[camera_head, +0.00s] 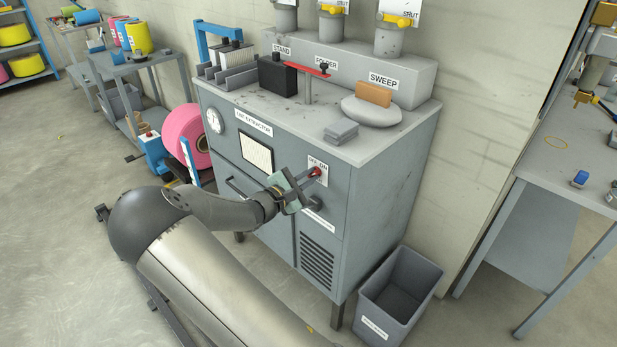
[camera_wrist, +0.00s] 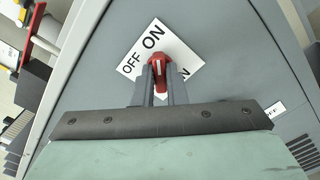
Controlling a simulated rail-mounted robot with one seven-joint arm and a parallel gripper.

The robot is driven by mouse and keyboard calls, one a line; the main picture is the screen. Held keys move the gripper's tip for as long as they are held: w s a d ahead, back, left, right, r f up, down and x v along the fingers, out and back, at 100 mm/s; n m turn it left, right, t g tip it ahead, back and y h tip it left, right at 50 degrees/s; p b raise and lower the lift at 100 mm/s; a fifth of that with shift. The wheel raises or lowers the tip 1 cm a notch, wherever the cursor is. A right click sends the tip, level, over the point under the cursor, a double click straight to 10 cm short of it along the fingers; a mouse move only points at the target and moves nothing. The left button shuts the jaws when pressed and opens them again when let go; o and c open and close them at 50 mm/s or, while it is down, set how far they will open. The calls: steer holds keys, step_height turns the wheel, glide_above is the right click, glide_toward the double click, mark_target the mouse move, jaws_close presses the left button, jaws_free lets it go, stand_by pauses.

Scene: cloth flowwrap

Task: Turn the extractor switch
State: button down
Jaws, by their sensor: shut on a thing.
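The extractor switch is a red knob (camera_head: 316,172) on a white OFF/ON plate (camera_head: 319,166) on the front of the grey lint extractor cabinet (camera_head: 385,195). In the wrist view the red knob (camera_wrist: 158,72) sits between the two grey fingers of my gripper (camera_wrist: 160,80). The fingers are shut on it, one on each side. The knob's white mark points up the picture, near the gap between the words OFF and ON on the plate (camera_wrist: 182,50). In the head view my gripper (camera_head: 310,176) reaches the knob from the lower left. The lower part of the plate is hidden by the fingers.
A grey bin (camera_head: 428,275) stands on the floor right of the cabinet. A pink roll (camera_head: 186,130) stands left of it. A black block, an orange-brown block (camera_head: 373,94) and a pale pad lie on the cabinet top. A handle bar (camera_head: 240,190) is on the cabinet front.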

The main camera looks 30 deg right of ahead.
steer(key=shift+r+n, duration=0.1)
steer(key=shift+n, duration=0.2)
steer(key=n+p, duration=0.3)
steer(key=p, duration=0.1)
steer(key=shift+r+n, duration=0.1)
steer(key=shift+n, duration=0.2)
steer(key=n+p, duration=0.3)
steer(key=n, duration=0.1)
steer(key=shift+n, duration=0.3)
steer(key=n+p, duration=0.3)
steer(key=n, duration=0.1)
steer(key=shift+n+p, duration=1.35)
steer(key=shift+n, duration=1.15)
steer(key=shift+f, duration=0.2)
steer(key=c, duration=1.5)
jaws_free()
steer(key=shift+o, duration=0.2)
